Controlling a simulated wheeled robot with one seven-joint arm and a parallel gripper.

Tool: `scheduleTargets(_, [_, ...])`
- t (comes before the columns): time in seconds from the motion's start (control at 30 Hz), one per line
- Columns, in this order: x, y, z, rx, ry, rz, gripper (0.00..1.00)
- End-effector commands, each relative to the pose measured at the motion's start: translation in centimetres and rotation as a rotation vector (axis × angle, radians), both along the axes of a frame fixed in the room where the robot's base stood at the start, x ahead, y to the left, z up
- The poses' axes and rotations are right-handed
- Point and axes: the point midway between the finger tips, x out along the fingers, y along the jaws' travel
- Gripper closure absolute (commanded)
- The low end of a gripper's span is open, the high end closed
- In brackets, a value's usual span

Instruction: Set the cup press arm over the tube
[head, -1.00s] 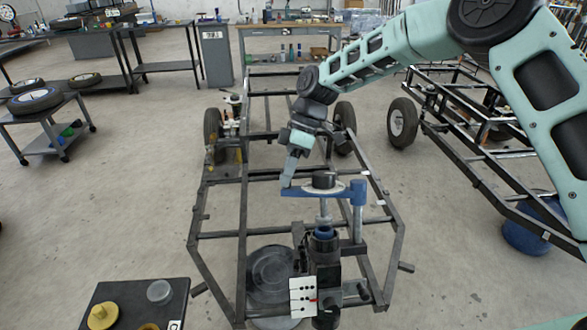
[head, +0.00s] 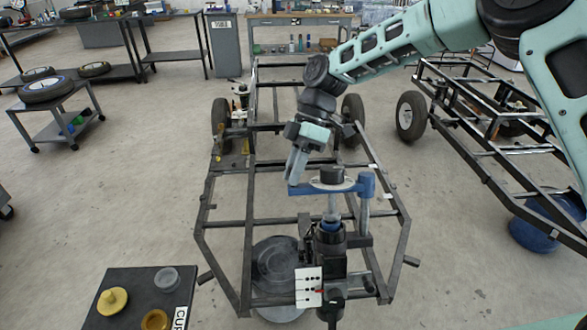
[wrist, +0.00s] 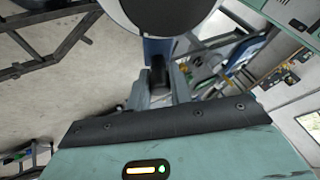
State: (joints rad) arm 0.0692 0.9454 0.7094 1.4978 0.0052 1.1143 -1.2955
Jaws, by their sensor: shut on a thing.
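The blue press arm (head: 310,189) reaches left from its upright post (head: 364,213). It carries a black round knob (head: 331,175) and a grey rod (head: 333,205) pointing down. Below it stands the black tube (head: 329,240), with a blue ring (head: 330,225) at its mouth. The rod lines up over the tube in the head view; whether it touches the ring is unclear. My gripper (head: 294,180) is shut on the free left end of the press arm. In the wrist view, the fingers (wrist: 160,82) are at the blue arm (wrist: 157,47), and a large dark disc fills the top.
A white card (head: 309,287) with dark and red marks is by the tube's base. The steel frame (head: 248,220) surrounds the press. A dark table (head: 110,310) with yellow and grey cups is at lower left. A second frame (head: 480,140) stands at right.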

Motion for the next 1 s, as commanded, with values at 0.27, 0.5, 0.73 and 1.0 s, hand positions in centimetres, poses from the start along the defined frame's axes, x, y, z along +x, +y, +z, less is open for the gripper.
scheduleTargets(0.27, [-0.1, 0.0, 0.2, 0.000, 0.003, 0.004, 0.57])
scheduleTargets(0.5, [0.0, -0.1, 0.3, 0.000, 0.001, 0.002, 0.57])
scheduleTargets(0.73, [1.6, -1.2, 2.8, 0.001, -0.002, 0.000, 0.57])
scheduleTargets(1.0, [4.5, -3.5, 7.9, 0.002, -0.002, 0.000, 0.57])
